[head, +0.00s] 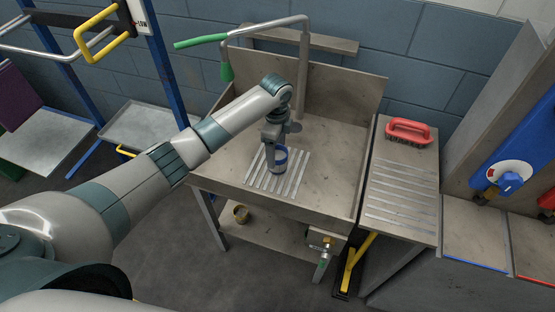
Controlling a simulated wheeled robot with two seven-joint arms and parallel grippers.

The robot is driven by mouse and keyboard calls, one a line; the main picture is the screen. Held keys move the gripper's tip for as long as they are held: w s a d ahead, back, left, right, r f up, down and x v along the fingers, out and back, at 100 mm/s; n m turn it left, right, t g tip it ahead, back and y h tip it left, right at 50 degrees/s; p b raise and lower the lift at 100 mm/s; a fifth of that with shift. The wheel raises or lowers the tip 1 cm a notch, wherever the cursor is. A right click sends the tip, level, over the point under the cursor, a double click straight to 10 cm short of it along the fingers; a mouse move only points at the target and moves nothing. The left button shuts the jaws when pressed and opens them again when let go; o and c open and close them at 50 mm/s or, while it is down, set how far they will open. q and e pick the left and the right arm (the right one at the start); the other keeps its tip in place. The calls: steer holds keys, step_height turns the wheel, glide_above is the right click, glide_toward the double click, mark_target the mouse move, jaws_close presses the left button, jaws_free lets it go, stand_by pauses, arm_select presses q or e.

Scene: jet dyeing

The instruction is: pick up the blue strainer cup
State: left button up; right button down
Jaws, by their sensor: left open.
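The blue strainer cup (281,156) stands on the slatted rack in the sink basin, and only part of it shows behind my gripper. My left gripper (271,150) points down into the basin at the cup's left side. It is open. Its fingertips overlap the cup in the picture, and I cannot tell whether they touch it. My right gripper does not show.
The steel sink (335,157) has raised walls and a tall tap pipe (304,50) behind my arm. A red-handled brush (408,131) lies on the ribbed side board (400,190) at right.

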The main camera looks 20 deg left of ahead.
arm_select(q)
steer(key=shift+f, duration=0.1)
steer(key=shift+s+d+f+p, duration=0.1)
steer(key=shift+s+f+p, duration=0.05)
steer(key=shift+f+p, duration=0.3)
step_height(320, 180, down, 3)
steer(key=shift+s+d+f+p, duration=0.1)
steer(key=shift+d+p, duration=0.05)
steer(key=shift+p, duration=0.5)
steer(key=shift+f, duration=0.5)
steer(key=c, duration=1.2)
steer(key=shift+c, duration=0.2)
